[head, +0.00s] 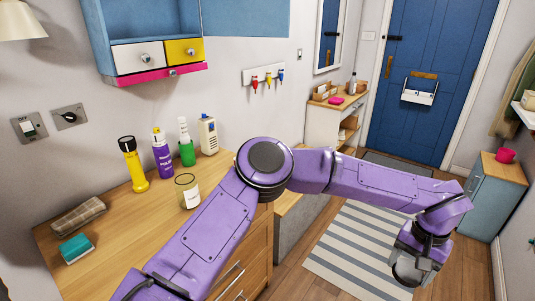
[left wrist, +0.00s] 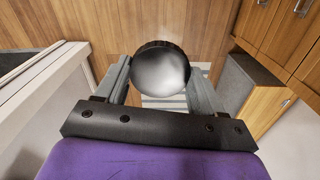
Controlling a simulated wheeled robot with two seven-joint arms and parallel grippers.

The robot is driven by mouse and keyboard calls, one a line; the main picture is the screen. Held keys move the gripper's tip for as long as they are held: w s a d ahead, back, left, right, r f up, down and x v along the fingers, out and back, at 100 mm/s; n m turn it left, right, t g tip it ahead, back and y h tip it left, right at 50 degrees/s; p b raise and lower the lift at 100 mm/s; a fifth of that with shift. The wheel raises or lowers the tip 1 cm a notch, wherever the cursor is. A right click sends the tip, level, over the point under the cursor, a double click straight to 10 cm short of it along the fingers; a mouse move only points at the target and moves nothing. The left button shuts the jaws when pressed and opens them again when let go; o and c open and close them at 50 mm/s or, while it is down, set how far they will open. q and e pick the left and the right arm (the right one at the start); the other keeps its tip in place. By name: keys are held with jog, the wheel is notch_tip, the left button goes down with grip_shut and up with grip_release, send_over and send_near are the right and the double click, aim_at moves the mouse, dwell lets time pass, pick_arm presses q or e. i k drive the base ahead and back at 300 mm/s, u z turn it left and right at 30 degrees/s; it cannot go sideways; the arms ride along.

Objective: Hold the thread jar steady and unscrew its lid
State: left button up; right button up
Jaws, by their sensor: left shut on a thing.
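The thread jar (head: 187,192), a squat clear jar with a pale label, stands upright on the wooden dresser top in the head view. Its top shows no lid. My left gripper (head: 410,266) is far to the right of the jar, over the floor beside the striped rug. It is shut on a round lid with a shiny grey face and dark ribbed edge; the lid (left wrist: 160,69) sits between both fingers in the left wrist view. My right gripper is not in view.
A yellow torch (head: 133,165), purple can (head: 162,155), green bottle (head: 186,143) and cream container (head: 208,135) stand behind the jar. A teal sponge (head: 76,249) and brown folded cloth (head: 78,217) lie at left. A blue cabinet (head: 490,195) stands right.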

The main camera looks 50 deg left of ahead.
aim_at(186, 186)
jog(key=i, duration=1.2)
jog(key=u, duration=1.6)
